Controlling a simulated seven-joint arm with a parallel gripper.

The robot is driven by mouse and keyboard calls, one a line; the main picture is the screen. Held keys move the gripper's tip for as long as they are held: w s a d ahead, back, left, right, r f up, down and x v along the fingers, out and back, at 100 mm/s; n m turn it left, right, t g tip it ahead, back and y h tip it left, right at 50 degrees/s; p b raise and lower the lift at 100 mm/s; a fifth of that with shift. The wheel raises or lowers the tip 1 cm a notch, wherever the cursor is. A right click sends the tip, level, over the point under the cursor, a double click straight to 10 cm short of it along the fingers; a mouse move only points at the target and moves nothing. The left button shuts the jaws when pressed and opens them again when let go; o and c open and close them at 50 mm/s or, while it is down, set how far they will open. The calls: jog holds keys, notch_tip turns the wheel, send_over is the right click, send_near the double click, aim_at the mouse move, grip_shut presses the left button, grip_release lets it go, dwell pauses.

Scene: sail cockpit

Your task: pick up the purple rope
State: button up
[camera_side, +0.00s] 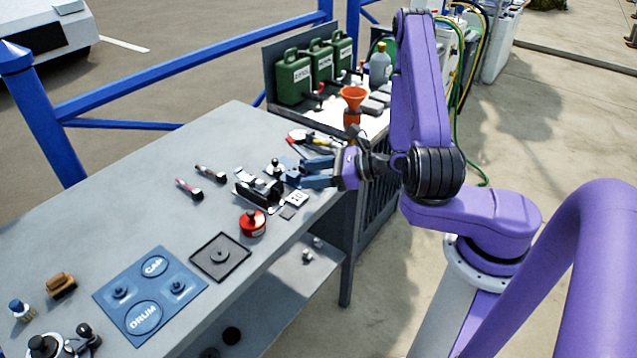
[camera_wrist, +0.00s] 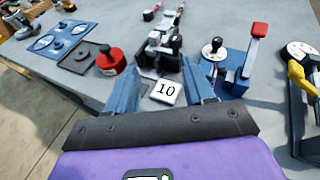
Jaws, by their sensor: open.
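I cannot make out a purple rope in either view; the large purple parts are my own arm. My gripper (camera_side: 306,172) is open over the right edge of the grey workbench (camera_side: 110,208). In the wrist view, its two blue fingers (camera_wrist: 163,85) stand apart, with a white card marked 10 (camera_wrist: 166,91) showing between them. Beyond the card is a black fixture with silver parts (camera_wrist: 160,48), which also shows left of my gripper in the side view (camera_side: 262,191). I see nothing held between the fingers.
A red round part (camera_side: 253,222) and a black square tray (camera_side: 220,257) lie nearer the front. A blue CAP and DRUM board (camera_side: 150,292) lies left of them. A lever with a red grip (camera_wrist: 258,32) stands right of the fingers. Green cans (camera_side: 293,78) stand behind.

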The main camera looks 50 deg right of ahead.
jog(key=s+d+f+m+h, duration=0.4)
jog(key=d+m+h, duration=0.2)
jog(key=shift+t, duration=0.3)
jog(key=shift+x, duration=3.8)
jog(key=shift+c, duration=0.3)
grip_shut()
